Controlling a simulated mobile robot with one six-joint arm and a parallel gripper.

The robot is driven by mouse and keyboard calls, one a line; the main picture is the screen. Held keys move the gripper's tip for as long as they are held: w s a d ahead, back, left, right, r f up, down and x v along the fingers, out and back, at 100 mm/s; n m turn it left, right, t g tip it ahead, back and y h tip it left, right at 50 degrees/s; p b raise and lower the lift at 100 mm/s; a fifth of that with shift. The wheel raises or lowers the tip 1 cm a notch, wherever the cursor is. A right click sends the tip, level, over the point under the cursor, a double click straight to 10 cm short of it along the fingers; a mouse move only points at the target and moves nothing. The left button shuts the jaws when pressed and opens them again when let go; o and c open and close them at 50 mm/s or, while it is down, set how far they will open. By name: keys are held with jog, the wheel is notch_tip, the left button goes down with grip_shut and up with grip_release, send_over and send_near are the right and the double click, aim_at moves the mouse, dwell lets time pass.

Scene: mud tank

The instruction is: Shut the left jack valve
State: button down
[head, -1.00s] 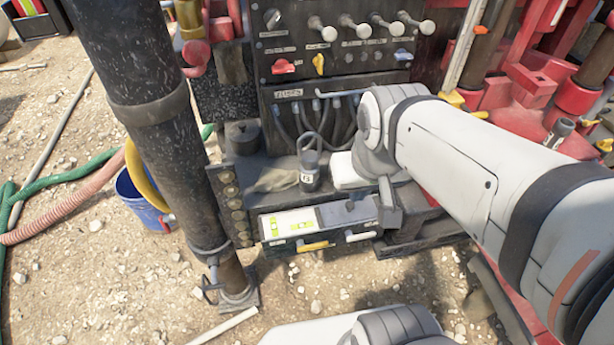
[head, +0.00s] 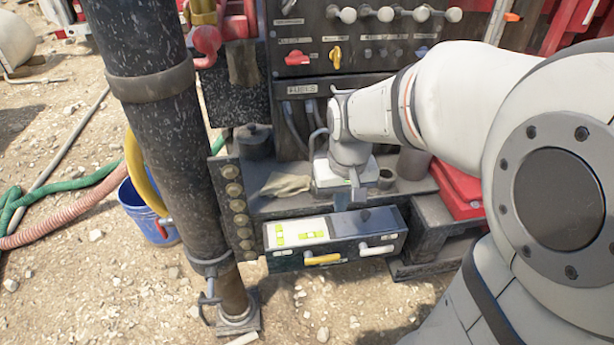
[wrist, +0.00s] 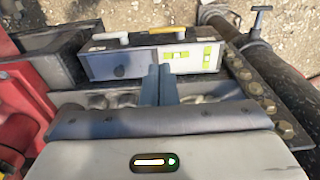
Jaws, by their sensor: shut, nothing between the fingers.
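A small dark control box (head: 345,236) with a pale top plate and green levels juts out at the rig's lower front. Its front has two handles: a yellow one (head: 322,259) on the left and a white one (head: 377,248) on the right. Both lie roughly sideways; no label tells which is the left jack valve. In the wrist view the yellow handle (wrist: 143,29) is right of the white one (wrist: 110,36). My gripper (head: 358,190) is shut and empty, above the box's back edge. Its fingers (wrist: 158,72) overlap the box's near side in the wrist view; contact cannot be told.
A thick black jack leg (head: 170,150) stands left of the box. A bolted flange (head: 237,210) lies between them. A panel with knobs (head: 335,55) rises behind. A cloth (head: 287,185) lies on the ledge. Gravel ground (head: 330,300) in front of the box is open.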

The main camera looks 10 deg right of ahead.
jog(key=g+b, duration=0.1)
jog(key=b, duration=0.3)
send_over(328, 257)
notch_tip(328, 257, down, 11)
jog(key=shift+d+r, duration=0.1)
notch_tip(328, 257, down, 14)
jog(key=b, duration=0.3)
